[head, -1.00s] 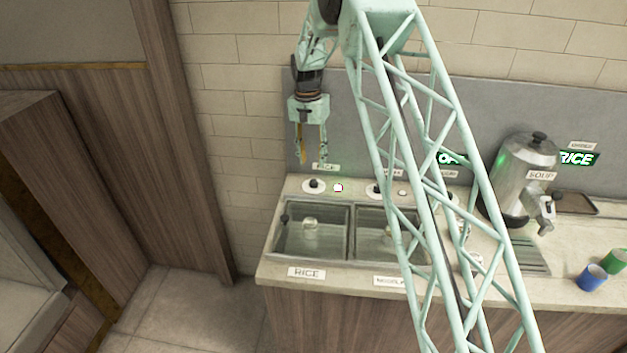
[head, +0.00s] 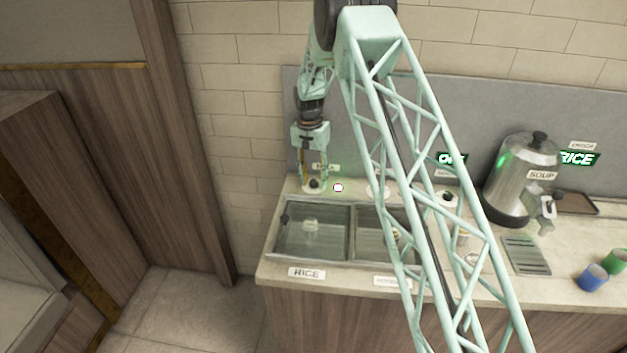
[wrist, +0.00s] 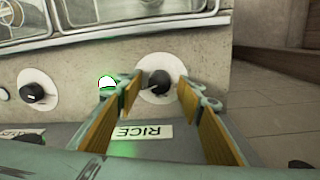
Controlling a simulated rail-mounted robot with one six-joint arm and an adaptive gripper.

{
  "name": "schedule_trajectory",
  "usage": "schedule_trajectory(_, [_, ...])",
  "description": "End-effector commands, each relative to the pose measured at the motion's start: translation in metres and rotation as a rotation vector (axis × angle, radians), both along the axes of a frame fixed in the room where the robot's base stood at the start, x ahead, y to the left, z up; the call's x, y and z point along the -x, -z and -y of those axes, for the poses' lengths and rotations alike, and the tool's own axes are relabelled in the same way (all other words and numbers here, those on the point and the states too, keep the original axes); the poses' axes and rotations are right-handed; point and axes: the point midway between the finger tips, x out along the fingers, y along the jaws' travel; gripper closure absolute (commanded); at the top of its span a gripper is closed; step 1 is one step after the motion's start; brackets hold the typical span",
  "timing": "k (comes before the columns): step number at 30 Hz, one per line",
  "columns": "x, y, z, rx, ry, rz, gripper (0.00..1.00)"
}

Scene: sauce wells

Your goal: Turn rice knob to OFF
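The rice knob (wrist: 154,83) is a black knob on a round white plate, beside a RICE label (wrist: 145,132) that reads upside down in the wrist view. In the head view the knob (head: 314,184) sits at the back left of the counter, behind the rice well (head: 312,232). My gripper (wrist: 157,92) is open, with its two orange-padded fingers on either side of the knob. In the head view my gripper (head: 314,184) points down over it. I cannot tell whether the fingers touch the knob. A lit indicator (head: 338,188) beside it looks white with a green edge.
A second knob (wrist: 35,92) on a white plate lies left in the wrist view. A soup urn (head: 522,180), a blue cup (head: 592,278) and a green cup (head: 614,261) stand on the right. My arm crosses the middle and hides part of the counter.

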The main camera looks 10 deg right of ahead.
Motion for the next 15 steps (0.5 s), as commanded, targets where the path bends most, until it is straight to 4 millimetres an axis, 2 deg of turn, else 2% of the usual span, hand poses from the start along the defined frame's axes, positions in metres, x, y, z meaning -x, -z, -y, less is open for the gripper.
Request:
schedule_trajectory(8, [0.0001, 0.0001, 0.0001, 0.0, 0.0, 0.0, 0.66])
schedule_trajectory(15, [0.0001, -0.0001, 0.0001, 0.0, 0.0, 0.0, 0.88])
